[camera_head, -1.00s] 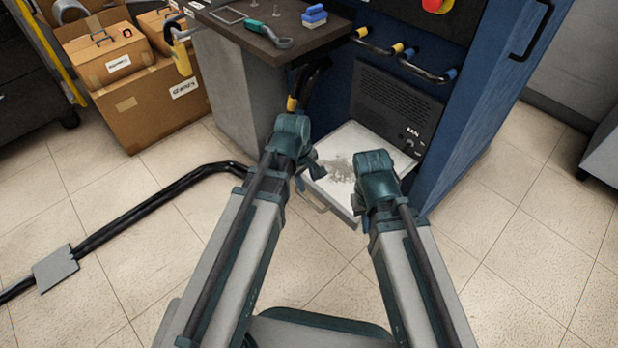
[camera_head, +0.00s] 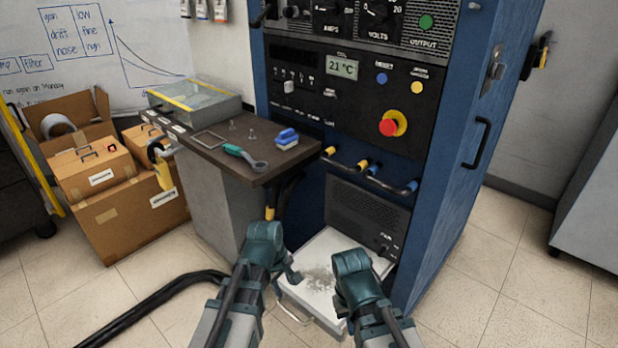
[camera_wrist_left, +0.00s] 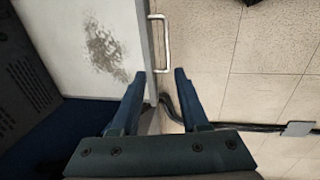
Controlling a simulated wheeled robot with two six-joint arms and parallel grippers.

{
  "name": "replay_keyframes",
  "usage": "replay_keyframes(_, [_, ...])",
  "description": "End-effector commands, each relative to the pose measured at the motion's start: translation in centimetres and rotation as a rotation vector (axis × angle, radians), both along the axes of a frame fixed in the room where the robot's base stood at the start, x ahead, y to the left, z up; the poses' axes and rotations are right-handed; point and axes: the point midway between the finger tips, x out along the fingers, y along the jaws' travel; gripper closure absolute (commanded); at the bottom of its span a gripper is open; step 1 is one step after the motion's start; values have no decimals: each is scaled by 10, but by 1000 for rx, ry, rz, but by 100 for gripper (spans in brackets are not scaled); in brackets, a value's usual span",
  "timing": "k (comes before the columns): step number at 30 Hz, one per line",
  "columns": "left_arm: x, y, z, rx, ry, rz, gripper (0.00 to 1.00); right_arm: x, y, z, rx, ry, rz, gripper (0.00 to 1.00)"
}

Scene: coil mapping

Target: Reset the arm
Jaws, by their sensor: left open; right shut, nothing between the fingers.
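My left gripper (camera_head: 288,268) is at the left edge of the pulled-out white drawer (camera_head: 305,258) at the cabinet's foot. In the left wrist view its two fingers (camera_wrist_left: 158,75) are spread apart with nothing between them. The drawer's metal handle (camera_wrist_left: 165,42) lies just beyond the fingertips, apart from them. My right gripper (camera_head: 352,268) is over the drawer's right side. Its fingers are mostly hidden behind its own wrist, and no object shows in it.
A blue cabinet (camera_head: 440,150) with a control panel stands behind the drawer. Cardboard boxes (camera_head: 125,210) stand left. A black cable (camera_head: 150,305) crosses the floor. Floor at right is clear.

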Motion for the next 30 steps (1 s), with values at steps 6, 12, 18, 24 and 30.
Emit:
replay_keyframes(6, [-23,-19,-2,69,22,-260,55,0,0,0,0,0,0,100])
replay_keyframes(12, [-64,-44,-4,184,76,-764,55,0,0,0,0,0,0,100])
replay_keyframes(18, [-95,-58,-3,254,133,-1156,55,0,0,0,0,0,0,100])
replay_keyframes(24, [-102,-61,32,273,154,-1287,55,0,0,35,0,0,0,100])
replay_keyframes(30, [-102,-61,77,272,154,-1284,55,0,0,79,1,0,-1,100])
